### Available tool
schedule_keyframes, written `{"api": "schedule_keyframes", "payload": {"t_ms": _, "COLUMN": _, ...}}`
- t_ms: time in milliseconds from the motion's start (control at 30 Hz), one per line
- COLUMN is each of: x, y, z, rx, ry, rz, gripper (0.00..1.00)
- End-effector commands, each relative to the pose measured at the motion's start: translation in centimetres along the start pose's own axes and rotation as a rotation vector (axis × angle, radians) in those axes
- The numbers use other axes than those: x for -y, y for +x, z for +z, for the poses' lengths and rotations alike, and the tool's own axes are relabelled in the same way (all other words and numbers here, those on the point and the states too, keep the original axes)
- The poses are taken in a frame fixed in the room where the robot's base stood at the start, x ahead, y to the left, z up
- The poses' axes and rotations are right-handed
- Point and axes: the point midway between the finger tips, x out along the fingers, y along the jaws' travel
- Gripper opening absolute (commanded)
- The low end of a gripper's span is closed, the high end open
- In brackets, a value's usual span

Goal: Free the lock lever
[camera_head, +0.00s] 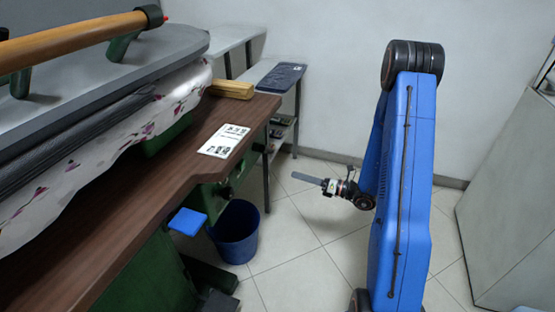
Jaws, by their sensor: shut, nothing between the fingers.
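An ironing press stands at the left, with a grey upper plate (110,62) over a padded bed in floral cloth (100,170). A wooden handle bar (75,38) with a black end and a small red tip runs along its top on green brackets. A flat blue pad (187,221) sticks out below the wooden table. I cannot tell which part is the lock lever. My gripper (308,179) is shut and empty, pointing left over the open floor. It is to the right of the press and apart from it.
A wooden table (160,195) carries a paper card (224,141) and a yellowish block (231,89). A blue bin (236,232) stands below. A shelf unit (280,77) is behind, a pale cabinet (510,200) at right. Tiled floor is clear between.

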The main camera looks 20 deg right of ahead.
Motion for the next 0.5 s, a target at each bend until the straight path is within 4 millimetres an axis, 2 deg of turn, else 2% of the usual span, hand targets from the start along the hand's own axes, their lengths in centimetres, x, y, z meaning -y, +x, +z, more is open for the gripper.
{"api": "schedule_keyframes", "payload": {"t_ms": 267, "x": 0.0, "y": 0.2, "z": 0.0, "rx": -0.001, "ry": -0.001, "rz": 0.001, "gripper": 0.00}}
{"api": "schedule_keyframes", "payload": {"t_ms": 500, "x": -0.1, "y": 2.5, "z": -0.1, "rx": -0.004, "ry": -0.002, "rz": 0.004, "gripper": 0.00}}
